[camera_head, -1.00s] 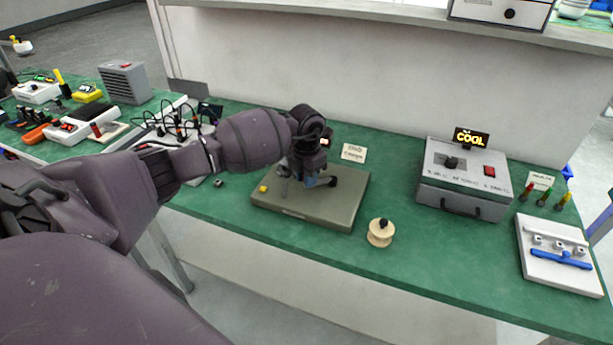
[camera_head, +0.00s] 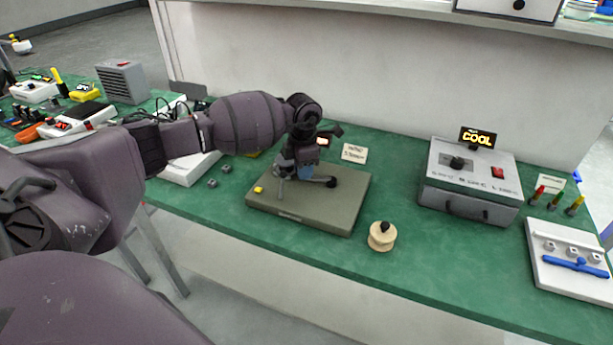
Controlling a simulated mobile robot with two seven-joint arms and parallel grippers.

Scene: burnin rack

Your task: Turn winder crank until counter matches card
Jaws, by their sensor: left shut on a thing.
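The winder stands on an olive-grey base plate (camera_head: 320,215) in the middle of the green bench. My left gripper (camera_head: 300,172) reaches down over the winder from the left and is shut on a part of it, which looks like the crank. The gripper and wrist hide most of the winder. A dark knob (camera_head: 331,182) shows just right of the gripper. A small lit counter display (camera_head: 323,142) shows behind the wrist, too small to read. A white card (camera_head: 354,153) stands behind the plate, its writing too small to read. My right gripper is not in view.
A wooden spool (camera_head: 382,236) stands right of the plate near the bench's front edge. A grey box with a COOL sign (camera_head: 478,138) and a white tray with a blue handle (camera_head: 570,262) are at the right. Several devices crowd the left.

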